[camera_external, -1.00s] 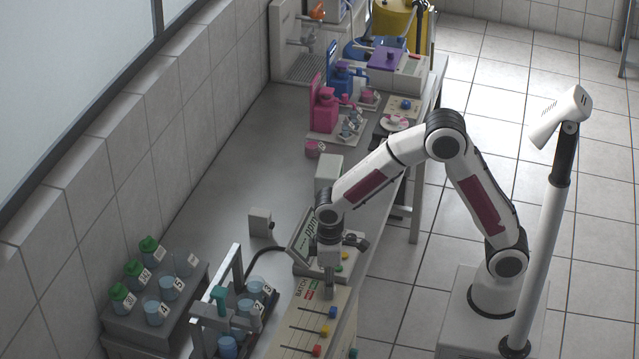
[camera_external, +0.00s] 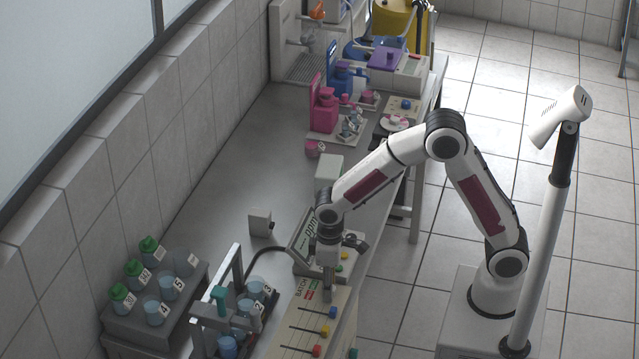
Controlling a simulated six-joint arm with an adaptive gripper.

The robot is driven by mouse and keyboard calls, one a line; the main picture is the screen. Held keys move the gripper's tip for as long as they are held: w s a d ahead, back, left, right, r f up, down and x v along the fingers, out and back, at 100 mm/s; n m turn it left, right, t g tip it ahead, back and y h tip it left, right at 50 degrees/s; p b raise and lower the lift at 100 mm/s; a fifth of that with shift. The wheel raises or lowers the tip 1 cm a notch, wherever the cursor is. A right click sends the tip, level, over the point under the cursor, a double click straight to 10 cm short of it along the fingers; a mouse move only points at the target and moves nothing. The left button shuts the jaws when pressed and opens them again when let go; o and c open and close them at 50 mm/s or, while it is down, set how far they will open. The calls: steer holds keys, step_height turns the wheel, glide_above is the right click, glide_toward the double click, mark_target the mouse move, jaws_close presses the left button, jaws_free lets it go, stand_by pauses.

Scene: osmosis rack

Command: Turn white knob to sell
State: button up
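My gripper (camera_external: 329,297) points straight down over the far end of a beige control panel (camera_external: 295,335) at the front of the bench. The fingers look narrow and close together, but at this size I cannot tell whether they are open or shut. I cannot make out a white knob; the gripper covers part of the panel near small printed red and green labels (camera_external: 308,291). The panel also carries a blue knob (camera_external: 332,312), a yellow knob (camera_external: 325,330) and a red knob (camera_external: 317,350) along slots. A tilted display (camera_external: 305,238) reading "ppm" stands behind the gripper.
A rack frame (camera_external: 237,275) with numbered beakers stands left of the panel. A grey stand (camera_external: 190,300) with green-capped bottles is farther left. A small grey box (camera_external: 260,222) and a white box (camera_external: 329,170) stand nearby. Bench space behind the small box is clear.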

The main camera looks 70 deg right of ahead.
steer(key=shift+r, duration=0.15)
steer(key=shift+r, duration=3.65)
steer(key=shift+s+f, duration=0.2)
steer(key=s+d+r+t, duration=0.2)
steer(key=s+d+r, duration=0.1)
steer(key=s, duration=0.4)
steer(key=s+d+r+m+t, duration=0.1)
steer(key=s+d+r, duration=0.2)
steer(key=s+r, duration=0.2)
steer(key=s+d+r+m+t, duration=0.1)
steer(key=s+d+r+t, duration=0.1)
steer(key=s+r, duration=0.3)
steer(key=s+d, duration=0.1)
steer(key=s, duration=0.3)
steer(key=shift+s+d+t, duration=0.25)
steer(key=shift+s+t, duration=0.05)
steer(key=shift+s, duration=0.05)
